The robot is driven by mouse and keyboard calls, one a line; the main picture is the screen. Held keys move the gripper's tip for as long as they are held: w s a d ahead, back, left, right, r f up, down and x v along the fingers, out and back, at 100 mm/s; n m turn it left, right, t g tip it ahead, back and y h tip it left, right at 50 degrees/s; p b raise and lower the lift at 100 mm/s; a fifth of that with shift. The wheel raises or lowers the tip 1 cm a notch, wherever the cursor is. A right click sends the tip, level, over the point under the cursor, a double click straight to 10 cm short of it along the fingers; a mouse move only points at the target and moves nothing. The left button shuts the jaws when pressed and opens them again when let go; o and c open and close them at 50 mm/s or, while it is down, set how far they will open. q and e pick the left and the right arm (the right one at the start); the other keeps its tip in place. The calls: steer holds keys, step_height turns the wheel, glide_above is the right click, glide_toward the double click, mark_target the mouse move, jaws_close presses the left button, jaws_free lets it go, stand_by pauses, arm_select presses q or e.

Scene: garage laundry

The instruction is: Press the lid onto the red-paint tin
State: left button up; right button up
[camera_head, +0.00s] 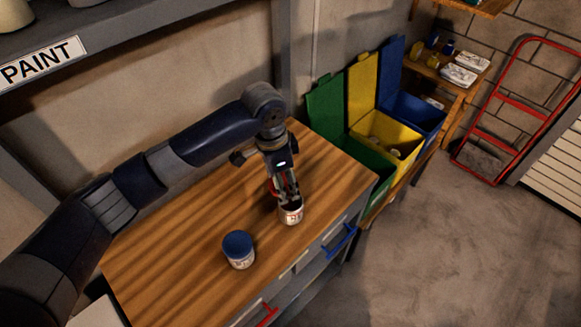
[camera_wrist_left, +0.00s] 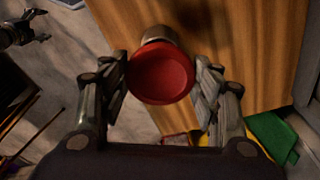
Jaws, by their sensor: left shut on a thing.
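My left gripper (camera_head: 287,198) points down over the red-paint tin (camera_head: 292,215), a small pale tin with a red label near the bench's front edge. In the left wrist view the gripper is shut on a round red lid (camera_wrist_left: 161,74), held between its two fingers. The tin (camera_wrist_left: 160,35) shows behind the lid there, partly hidden by it. I cannot tell whether the lid touches the rim. My right gripper (camera_wrist_left: 38,26) shows at the top left of the left wrist view, its fingers apart and empty, away from the bench.
A blue-lidded tin (camera_head: 238,249) stands on the wooden bench (camera_head: 170,265), left of the red-paint tin. Green, yellow and blue bins (camera_head: 385,135) stand beyond the bench's right end. A red hand truck (camera_head: 510,105) leans at the far wall. The bench's left part is clear.

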arm_select(q)
steer(key=shift+w+d+r+m+p, duration=0.1)
steer(key=shift+w+d+m+p, duration=0.25)
steer(key=shift+d+m, duration=0.45)
steer(key=shift+w+d, duration=0.1)
steer(key=shift+f+b, duration=0.35)
steer(key=shift+f, duration=0.05)
steer(key=shift+f+b, duration=0.55)
steer(key=shift+b, duration=0.05)
steer(key=shift+f+b, duration=0.35)
steer(key=shift+b, duration=0.05)
step_height(320, 180, down, 4)
steer(key=b, duration=0.2)
steer(key=shift+b, duration=0.4)
arm_select(e)
steer(key=f, duration=0.3)
steer(key=s+f, duration=0.1)
steer(key=shift+a+f, duration=0.15)
steer(key=shift+a, duration=0.2)
arm_select(q)
steer(key=shift+p, duration=0.45)
arm_select(e)
steer(key=shift+w+a+r, duration=0.15)
steer(key=shift+a+r, duration=0.2)
steer(key=shift+r, duration=0.1)
